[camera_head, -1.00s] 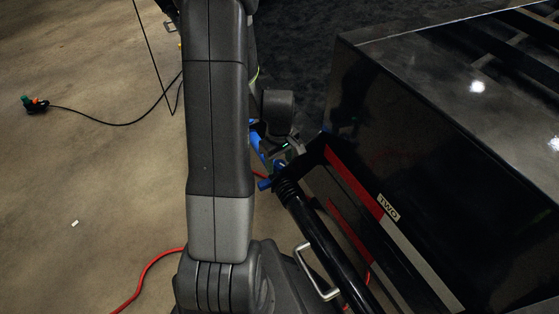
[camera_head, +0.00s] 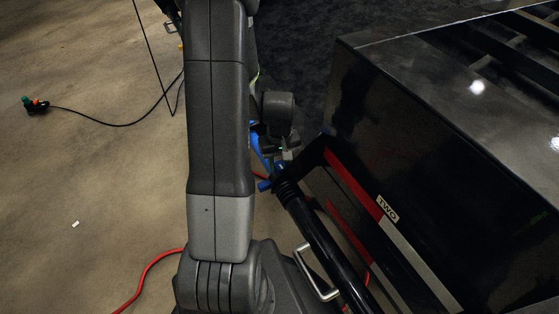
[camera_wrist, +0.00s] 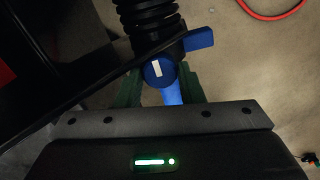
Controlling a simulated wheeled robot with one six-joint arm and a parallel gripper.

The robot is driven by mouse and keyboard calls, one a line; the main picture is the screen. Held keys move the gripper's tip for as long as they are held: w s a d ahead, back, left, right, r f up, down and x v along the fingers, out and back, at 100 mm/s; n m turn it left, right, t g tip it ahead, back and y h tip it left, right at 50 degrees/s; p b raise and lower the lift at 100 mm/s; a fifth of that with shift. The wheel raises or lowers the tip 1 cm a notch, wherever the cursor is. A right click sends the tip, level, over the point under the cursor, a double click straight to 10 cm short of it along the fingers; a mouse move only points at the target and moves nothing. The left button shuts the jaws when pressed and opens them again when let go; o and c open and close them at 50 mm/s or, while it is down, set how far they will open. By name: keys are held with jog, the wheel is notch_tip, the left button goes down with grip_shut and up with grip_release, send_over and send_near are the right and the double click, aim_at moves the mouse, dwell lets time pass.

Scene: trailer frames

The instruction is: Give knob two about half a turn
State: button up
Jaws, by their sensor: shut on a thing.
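The blue knob (camera_wrist: 167,75) has a short white mark on its round face. It sits at the end of a black ribbed fitting in the wrist view. One blue arm of it (camera_wrist: 199,38) sticks out to the right, and another blue part runs down between the fingers. My gripper (camera_wrist: 159,84) has its dark green fingers on either side of the knob, shut on it. In the head view the blue knob (camera_head: 265,185) is partly hidden by my arm and gripper (camera_head: 283,155). A "TWO" label (camera_head: 387,208) is on the trailer frame nearby.
The glossy black trailer (camera_head: 420,140) fills the right side, with red and white strips on its edge. A black tube (camera_head: 320,240) and a metal handle (camera_head: 308,272) lie close to my arm. A red cable (camera_head: 150,265) crosses the floor. Open floor lies to the left.

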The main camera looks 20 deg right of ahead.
aim_at(280, 164)
dwell(0.3)
jog(key=o, duration=1)
notch_tip(280, 164, up, 14)
jog(key=p, duration=0.4)
jog(key=shift+f, duration=0.1)
notch_tip(280, 164, down, 14)
jog(key=b, duration=0.4)
